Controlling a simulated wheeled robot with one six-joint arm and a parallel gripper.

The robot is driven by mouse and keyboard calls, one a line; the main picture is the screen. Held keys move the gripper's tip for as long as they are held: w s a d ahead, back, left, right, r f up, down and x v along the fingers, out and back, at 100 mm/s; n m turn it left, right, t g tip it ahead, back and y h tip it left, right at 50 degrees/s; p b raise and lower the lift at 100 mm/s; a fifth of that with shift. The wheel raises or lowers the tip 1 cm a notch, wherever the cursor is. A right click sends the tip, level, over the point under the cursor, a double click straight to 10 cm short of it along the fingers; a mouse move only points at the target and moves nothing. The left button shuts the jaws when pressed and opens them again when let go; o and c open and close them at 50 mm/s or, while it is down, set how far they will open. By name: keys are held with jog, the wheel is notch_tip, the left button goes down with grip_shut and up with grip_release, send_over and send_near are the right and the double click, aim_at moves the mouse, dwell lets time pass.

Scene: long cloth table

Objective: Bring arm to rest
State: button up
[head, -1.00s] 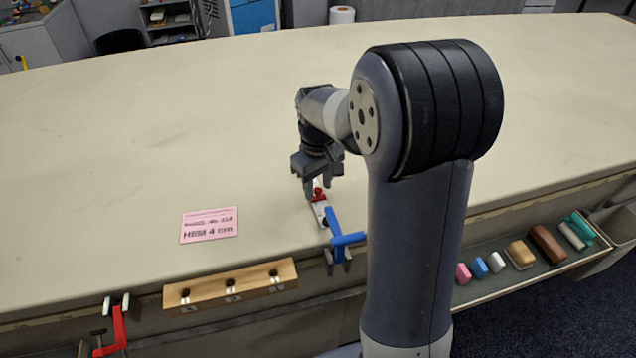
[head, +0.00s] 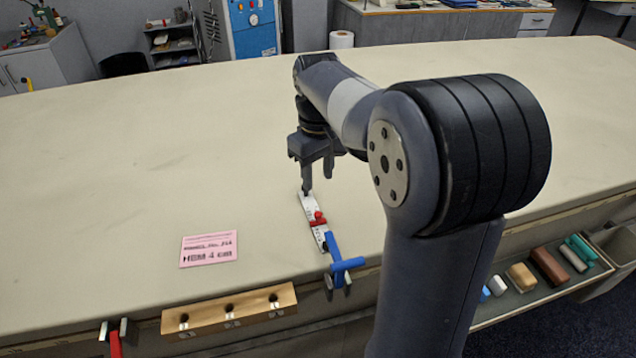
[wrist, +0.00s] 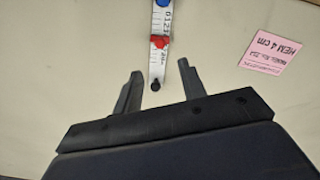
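My gripper (head: 317,184) is over the table (head: 130,150) near the far end of a white ruler-like gauge (head: 307,205). The gauge has a red slider (head: 318,218) and printed numbers. In the wrist view my gripper (wrist: 158,80) has its two fingers apart, with the black-tipped end of the gauge (wrist: 156,70) between and just beyond them in the picture. Nothing is held. A blue clamp (head: 340,262) sits at the table's front edge by the gauge's near end.
A pink card reading HEM 4 cm (head: 209,249) lies left of the gauge. A wooden block with three holes (head: 229,309) is at the front edge, near a red clamp (head: 115,343). A tray (head: 520,295) of coloured pieces hangs at right. The table's far part is clear.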

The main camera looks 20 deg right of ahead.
aim_at(318, 214)
dwell(0.3)
notch_tip(318, 214, down, 11)
jog(key=shift+r, duration=0.15)
jog(key=shift+w+r, duration=0.3)
jog(key=shift+r, duration=0.2)
jog(key=shift+w+r, duration=0.25)
jog(key=shift+r, duration=0.75)
jog(key=shift+f, duration=0.1)
